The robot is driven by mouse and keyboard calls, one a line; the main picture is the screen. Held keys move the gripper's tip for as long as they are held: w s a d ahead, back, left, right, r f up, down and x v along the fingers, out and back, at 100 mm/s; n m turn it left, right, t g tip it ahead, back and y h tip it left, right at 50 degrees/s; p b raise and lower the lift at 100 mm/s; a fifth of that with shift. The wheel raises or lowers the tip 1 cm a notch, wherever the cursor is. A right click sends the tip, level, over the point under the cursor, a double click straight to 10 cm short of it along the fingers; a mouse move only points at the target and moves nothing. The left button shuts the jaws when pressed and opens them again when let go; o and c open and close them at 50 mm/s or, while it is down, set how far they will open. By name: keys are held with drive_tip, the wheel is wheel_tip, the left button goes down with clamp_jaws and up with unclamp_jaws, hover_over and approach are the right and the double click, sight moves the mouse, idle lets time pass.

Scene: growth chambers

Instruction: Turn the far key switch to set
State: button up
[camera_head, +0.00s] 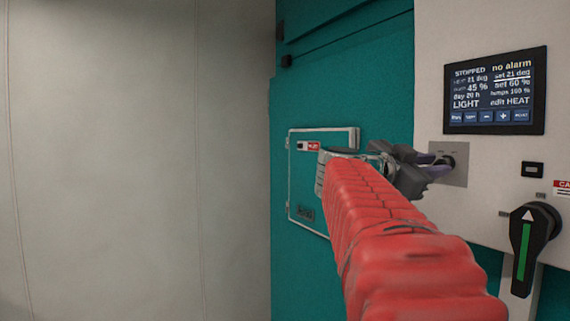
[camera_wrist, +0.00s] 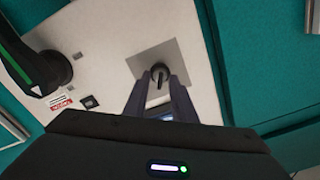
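The key switch (camera_head: 449,161) is a small dark round switch on a square grey plate (camera_head: 460,178) below the display on the white panel. In the wrist view the key switch (camera_wrist: 159,73) shows with its dark key, in front of its plate (camera_wrist: 166,57). My gripper (camera_head: 428,164) points at the plate from the left. In the wrist view my gripper (camera_wrist: 159,82) is open, one finger on each side of the key. Gaps show between the fingers and the key, so they look apart from it. My fingers partly hide the switch in the head view.
A lit display (camera_head: 495,91) reads STOPPED and no alarm. A black rotary handle with a green stripe (camera_head: 525,245) sits right of and below the key switch. A framed teal hatch (camera_head: 306,190) is behind my red-sleeved arm. A pale wall fills the left.

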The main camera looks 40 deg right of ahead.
drive_tip(key=w+a, duration=0.2)
drive_tip(key=a, duration=1.1)
drive_tip(key=shift+a, duration=0.3)
drive_tip(key=shift+w+f, duration=0.1)
idle(0.5)
